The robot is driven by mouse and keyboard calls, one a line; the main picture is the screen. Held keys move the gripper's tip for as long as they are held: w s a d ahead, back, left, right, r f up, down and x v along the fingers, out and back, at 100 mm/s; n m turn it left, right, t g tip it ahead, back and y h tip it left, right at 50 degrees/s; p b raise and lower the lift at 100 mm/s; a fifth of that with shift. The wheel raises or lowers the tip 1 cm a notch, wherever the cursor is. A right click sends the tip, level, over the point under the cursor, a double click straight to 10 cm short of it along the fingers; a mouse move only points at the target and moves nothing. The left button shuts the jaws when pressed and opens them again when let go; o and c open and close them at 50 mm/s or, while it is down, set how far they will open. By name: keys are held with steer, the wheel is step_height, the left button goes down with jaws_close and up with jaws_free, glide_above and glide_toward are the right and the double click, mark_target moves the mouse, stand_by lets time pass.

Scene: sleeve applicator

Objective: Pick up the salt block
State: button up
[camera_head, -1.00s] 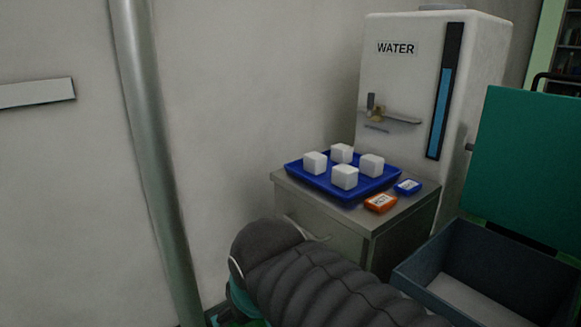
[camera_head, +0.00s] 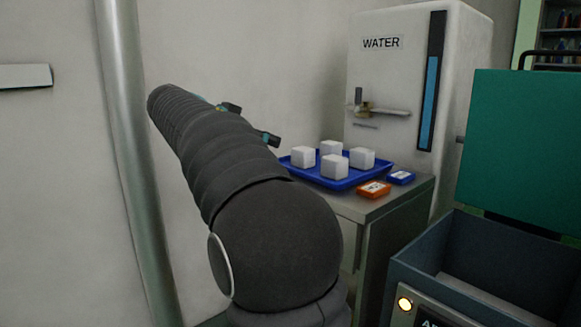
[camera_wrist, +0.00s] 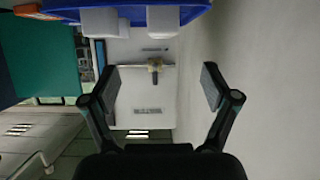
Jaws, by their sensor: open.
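Several white salt blocks stand on a blue tray (camera_head: 352,184) in the head view. They are a left block (camera_head: 303,158), a back block (camera_head: 331,148), a right block (camera_head: 362,158) and a front block (camera_head: 335,167). My gripper (camera_head: 252,123) is left of the tray, its fingers partly hidden by my sleeved arm. In the wrist view my gripper (camera_wrist: 160,88) is open and empty, fingers wide apart. The picture there is upside down; the tray (camera_wrist: 150,3) and two blocks (camera_wrist: 99,22) (camera_wrist: 163,20) show at the top edge, beyond the fingers.
The tray rests on a metal cabinet (camera_head: 395,215) with an orange box (camera_head: 374,189) and a small blue box (camera_head: 401,178). A white water tank (camera_head: 390,80) stands behind. A dark bin with a raised green lid (camera_head: 520,150) is at right. A vertical pipe (camera_head: 135,160) stands at left.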

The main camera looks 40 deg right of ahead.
mark_target(301, 149)
steer(key=shift+m, duration=0.3)
steer(key=x, duration=1.4)
steer(key=shift+w+d+r+b, duration=0.1)
steer(key=shift+w+r+b, duration=0.15)
steer(key=shift+b, duration=0.05)
steer(key=c, duration=1.4)
steer(key=shift+c, duration=0.2)
steer(key=shift+r, duration=0.15)
step_height(301, 149, up, 4)
steer(key=shift+p, duration=0.6)
steer(key=s+d+r, duration=0.5)
steer(key=s+r, duration=0.1)
steer(key=s, duration=0.4)
steer(key=shift+d+r, duration=0.3)
steer(key=shift+r, duration=0.1)
